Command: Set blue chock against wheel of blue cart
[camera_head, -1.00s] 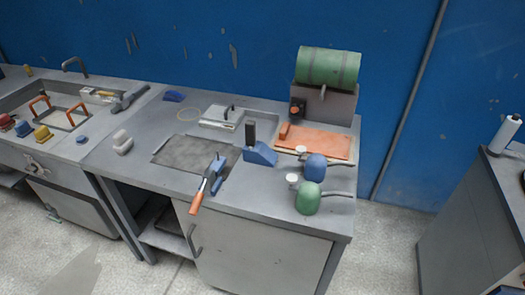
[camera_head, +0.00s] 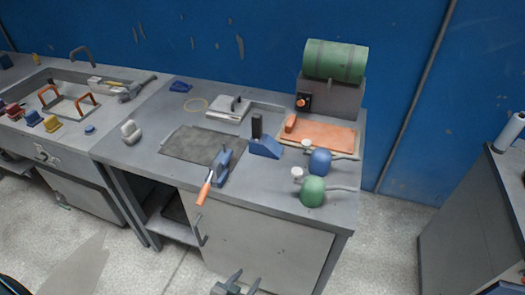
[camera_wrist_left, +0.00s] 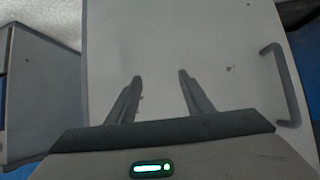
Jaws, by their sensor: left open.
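My left gripper (camera_head: 236,284) is at the bottom edge of the head view, in front of the cabinet door and below the bench top. In the left wrist view its two fingers (camera_wrist_left: 160,78) are apart with nothing between them, facing the grey door. A small blue wedge-shaped piece (camera_head: 181,85) lies near the back left of the bench. A larger blue wedge-shaped block (camera_head: 266,147) with a dark upright part stands mid-bench. A small blue piece (camera_head: 34,118) sits between red and yellow ones at the left. I cannot make out a wheeled blue cart. My right gripper is not in view.
The bench holds a dark mat (camera_head: 195,146), an orange-handled tool (camera_head: 204,190), an orange board (camera_head: 330,138), a green drum (camera_head: 335,61), and blue (camera_head: 320,163) and green (camera_head: 312,193) rounded pieces with handles. A door handle (camera_wrist_left: 283,85) shows at right in the wrist view.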

